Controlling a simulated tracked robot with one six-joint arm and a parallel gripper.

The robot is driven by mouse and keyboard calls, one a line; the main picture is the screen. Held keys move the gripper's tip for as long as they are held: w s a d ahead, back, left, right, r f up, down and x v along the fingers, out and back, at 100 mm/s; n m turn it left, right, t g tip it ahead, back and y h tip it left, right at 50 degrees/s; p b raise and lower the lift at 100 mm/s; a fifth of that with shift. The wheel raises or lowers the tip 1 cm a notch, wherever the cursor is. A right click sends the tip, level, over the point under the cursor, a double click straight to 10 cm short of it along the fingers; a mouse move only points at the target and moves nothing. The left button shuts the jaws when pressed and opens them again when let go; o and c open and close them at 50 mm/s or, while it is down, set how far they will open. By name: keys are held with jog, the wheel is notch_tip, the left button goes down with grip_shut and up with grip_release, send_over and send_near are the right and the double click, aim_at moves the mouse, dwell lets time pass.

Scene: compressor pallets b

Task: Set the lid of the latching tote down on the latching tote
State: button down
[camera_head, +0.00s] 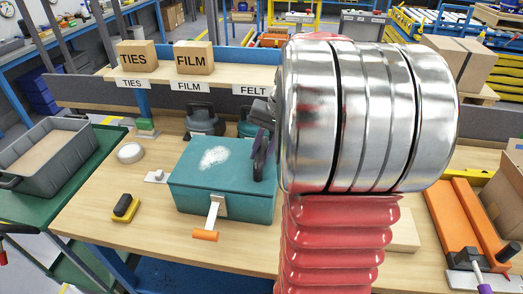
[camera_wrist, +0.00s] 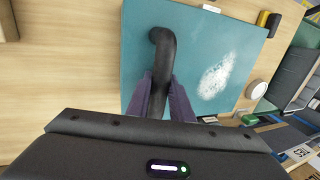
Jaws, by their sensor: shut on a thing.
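The latching tote (camera_head: 255,208) is a teal box on the wooden bench, left of my arm in the head view. Its teal lid (camera_head: 195,168) has a white smudge on top and lies level over the box; I cannot tell whether it touches the rim. A latch with an orange grip (camera_head: 205,235) hangs out at the front. My gripper (camera_head: 263,155) is at the lid's right side, partly hidden by my arm. In the wrist view, my purple fingers (camera_wrist: 163,90) are shut on the lid's dark curved handle (camera_wrist: 163,48).
A yellow-black block (camera_head: 125,208), a white tape roll (camera_head: 130,153) and dark canisters (camera_head: 204,120) stand around the tote. Behind is a shelf with TIES (camera_head: 137,56) and FILM (camera_head: 194,58) boxes. A grey bin (camera_head: 45,185) is left. The bench front-left is clear.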

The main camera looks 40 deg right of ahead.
jog(key=c, duration=1.6)
grip_release()
jog(key=shift+o, duration=0.2)
jog(key=shift+r, duration=0.1)
jog(key=shift+r, duration=0.3)
jog(key=v, duration=1.1)
jog(key=shift+s+d+r, duration=0.15)
jog(key=shift+r, duration=0.15)
jog(key=s+a+f+n+t, duration=0.1)
jog(key=s+a+f+n, duration=0.1)
jog(key=a, duration=0.7)
jog(key=s+a+f+n+t+h, duration=0.1)
jog(key=s+a+f+n, duration=0.2)
jog(key=a, duration=0.7)
jog(key=s+a+f+n+t+h, duration=0.1)
jog(key=a+n, duration=0.4)
jog(key=a, duration=0.5)
jog(key=shift+s+a+f, duration=0.25)
jog(key=shift+s+f, duration=0.4)
jog(key=shift+f, duration=0.1)
